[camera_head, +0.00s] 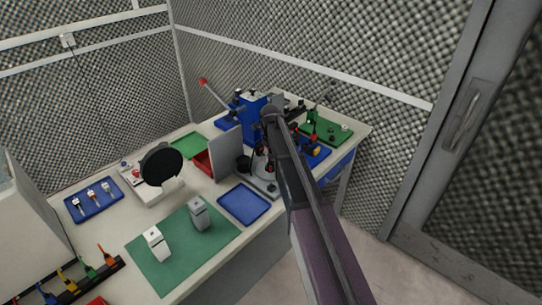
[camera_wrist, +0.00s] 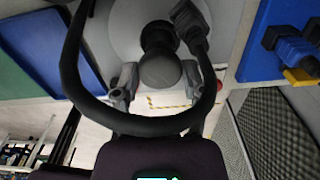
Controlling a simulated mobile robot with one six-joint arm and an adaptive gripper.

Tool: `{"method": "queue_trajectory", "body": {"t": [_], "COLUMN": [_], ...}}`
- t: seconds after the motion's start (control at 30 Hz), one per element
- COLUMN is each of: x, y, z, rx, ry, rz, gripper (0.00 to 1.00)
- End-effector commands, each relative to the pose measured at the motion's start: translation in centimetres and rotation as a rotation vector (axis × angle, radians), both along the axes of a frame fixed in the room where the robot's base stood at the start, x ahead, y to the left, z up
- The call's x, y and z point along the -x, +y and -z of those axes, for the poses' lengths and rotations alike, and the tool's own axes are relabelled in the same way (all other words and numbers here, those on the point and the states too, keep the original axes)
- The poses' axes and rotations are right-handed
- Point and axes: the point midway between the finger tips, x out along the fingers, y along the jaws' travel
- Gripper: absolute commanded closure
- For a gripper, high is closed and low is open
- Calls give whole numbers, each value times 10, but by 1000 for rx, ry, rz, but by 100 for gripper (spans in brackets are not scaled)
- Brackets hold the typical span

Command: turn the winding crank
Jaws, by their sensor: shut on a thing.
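In the wrist view my gripper (camera_wrist: 160,84) is shut on a round dark knob (camera_wrist: 160,70), one finger on each side of it. The knob appears to be the handle of the winding crank. Behind it is a grey round body (camera_wrist: 124,30).
A blue tray (camera_head: 244,204) and a green mat (camera_head: 150,268) with two pale blocks lie to the left. A grey upright panel (camera_head: 226,158) and a blue press (camera_head: 254,112) stand close behind. Blue and green fixtures crowd the right end. A black cable (camera_wrist: 68,70) loops around my gripper.

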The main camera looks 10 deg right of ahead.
Motion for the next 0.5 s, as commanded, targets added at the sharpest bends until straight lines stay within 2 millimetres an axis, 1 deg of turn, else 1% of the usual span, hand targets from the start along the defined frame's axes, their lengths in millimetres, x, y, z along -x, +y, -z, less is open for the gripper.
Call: {"method": "queue_trajectory", "body": {"t": [0.5], "x": [0], "y": [0], "z": [0], "rx": [0], "ry": [-1], "rz": [258], "gripper": [92]}}
